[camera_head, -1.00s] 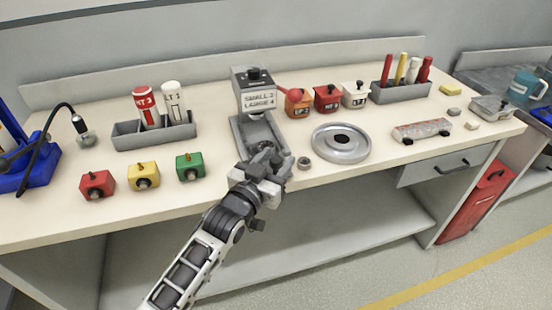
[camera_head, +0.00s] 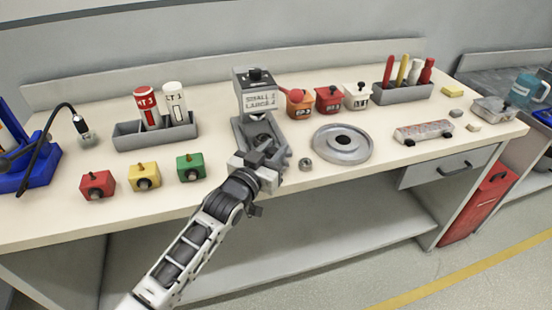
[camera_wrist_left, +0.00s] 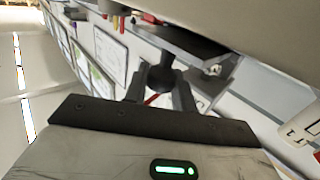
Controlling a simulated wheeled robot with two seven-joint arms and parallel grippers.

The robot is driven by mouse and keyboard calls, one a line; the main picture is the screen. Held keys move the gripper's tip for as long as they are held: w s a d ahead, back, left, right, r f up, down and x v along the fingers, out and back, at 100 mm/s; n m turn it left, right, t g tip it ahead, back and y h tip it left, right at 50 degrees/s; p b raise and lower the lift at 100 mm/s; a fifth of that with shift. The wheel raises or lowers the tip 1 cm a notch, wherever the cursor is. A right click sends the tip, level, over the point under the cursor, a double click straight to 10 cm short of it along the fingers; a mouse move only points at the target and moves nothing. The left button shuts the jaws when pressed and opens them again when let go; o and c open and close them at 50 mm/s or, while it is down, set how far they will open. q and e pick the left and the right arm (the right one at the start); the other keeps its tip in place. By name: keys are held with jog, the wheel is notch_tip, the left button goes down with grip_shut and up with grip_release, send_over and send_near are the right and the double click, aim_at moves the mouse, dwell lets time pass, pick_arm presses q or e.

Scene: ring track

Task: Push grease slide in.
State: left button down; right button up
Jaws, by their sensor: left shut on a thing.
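The grey grease station (camera_head: 255,92) stands at the middle of the bench, with a label plate on its front and a black knob on top. Its low tray (camera_head: 240,133) reaches toward the front edge, and a dark round part shows in it. My left gripper (camera_head: 272,160) is at the tray's front end and covers that end. In the left wrist view, its two dark fingers are shut on a dark round-ended knob (camera_wrist_left: 161,76), seemingly the grease slide's handle. The rest of the slide is hard to make out. My right gripper is not in view.
A small nut (camera_head: 305,164) and a round metal disc (camera_head: 342,144) lie right of the gripper. Orange, red and white pots stand behind them. Red, yellow and green blocks (camera_head: 144,176) sit left. A grey bin (camera_head: 155,134) holds two bottles.

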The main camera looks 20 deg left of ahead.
pick_arm(q)
jog(key=c, duration=1.2)
grip_release()
jog(key=shift+s, duration=0.1)
jog(key=shift+o, duration=0.2)
jog(key=s+a, duration=0.3)
jog(key=s, duration=1.2)
jog(key=shift+s+b, duration=0.35)
